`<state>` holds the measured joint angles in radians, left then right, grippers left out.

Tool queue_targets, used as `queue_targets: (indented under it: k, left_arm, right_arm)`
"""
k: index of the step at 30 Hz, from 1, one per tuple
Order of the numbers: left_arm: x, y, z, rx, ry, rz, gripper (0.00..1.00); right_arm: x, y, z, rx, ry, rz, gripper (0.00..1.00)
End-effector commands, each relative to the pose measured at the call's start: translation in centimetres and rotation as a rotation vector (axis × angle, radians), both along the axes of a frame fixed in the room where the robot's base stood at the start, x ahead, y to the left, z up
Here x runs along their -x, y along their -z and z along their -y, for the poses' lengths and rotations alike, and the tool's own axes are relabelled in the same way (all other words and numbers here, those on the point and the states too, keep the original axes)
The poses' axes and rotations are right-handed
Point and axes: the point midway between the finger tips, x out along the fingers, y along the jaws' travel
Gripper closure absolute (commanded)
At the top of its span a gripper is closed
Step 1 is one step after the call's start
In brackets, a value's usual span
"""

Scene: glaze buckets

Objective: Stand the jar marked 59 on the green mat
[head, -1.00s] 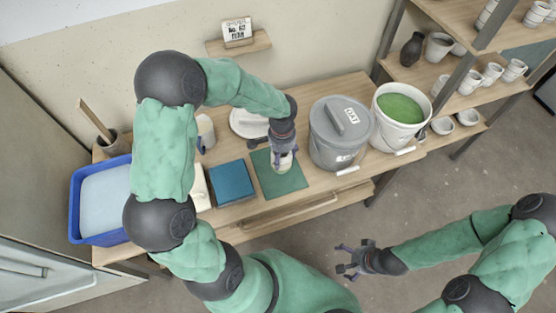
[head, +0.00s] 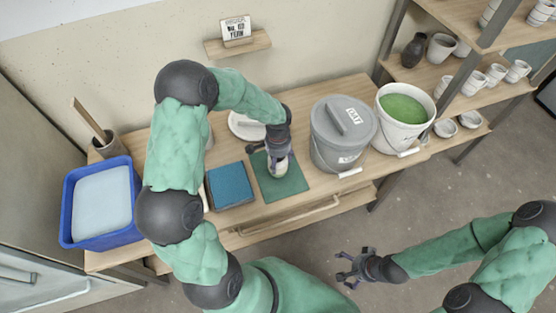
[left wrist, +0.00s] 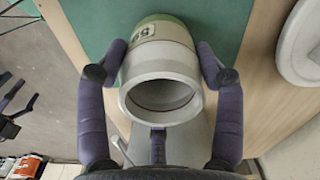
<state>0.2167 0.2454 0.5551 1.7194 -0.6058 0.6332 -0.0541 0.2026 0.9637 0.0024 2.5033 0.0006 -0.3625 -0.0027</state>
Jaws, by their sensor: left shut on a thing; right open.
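My left gripper (head: 278,152) is shut on a small pale jar (head: 279,169) over the green mat (head: 297,184). In the left wrist view the jar (left wrist: 160,75) sits between the two purple fingers, its open mouth toward the camera. A dark-printed label (left wrist: 144,31) shows on its side, partly cut off, so I cannot read the full number. The mat (left wrist: 100,20) lies behind the jar's far end. I cannot tell whether the jar's base touches it. My right gripper (head: 354,268) is open and empty, in front of the table over the floor.
A blue book-like block (head: 230,185) lies left of the mat, and a lidded grey bucket (head: 335,145) stands to its right. Beyond is a white bucket of green glaze (head: 402,125). A white round lid (head: 243,125) lies behind. A blue tub (head: 68,215) stands at the left end.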

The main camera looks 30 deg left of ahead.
Motion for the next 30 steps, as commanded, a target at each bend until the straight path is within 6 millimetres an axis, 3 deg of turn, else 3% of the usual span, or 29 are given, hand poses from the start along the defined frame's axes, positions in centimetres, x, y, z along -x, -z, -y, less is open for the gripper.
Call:
queue_targets:
  k: [4,5,7,21,30]
  left_arm:
    - [0.0,0.3,0.0,0.0,0.0,0.001,0.79]
    - [0.0,0.4,0.0,0.0,0.0,0.0,0.29]
    - [0.0,0.3,0.0,0.0,0.0,-0.001,0.09]
    - [0.0,-0.2,0.0,0.0,0.0,0.0,0.08]
    - [-0.1,-5.7,0.0,-0.001,0.0,0.003,0.08]
  right_arm:
    - [0.0,0.3,0.0,0.0,0.0,0.0,0.05]
    - [0.0,0.3,0.0,0.0,0.0,0.0,0.05]
    - [0.0,0.2,0.0,0.0,0.0,0.0,0.05]
    - [0.0,-0.2,0.0,0.0,0.0,0.0,0.05]
    - [0.0,-2.6,0.0,0.0,0.0,0.0,0.05]
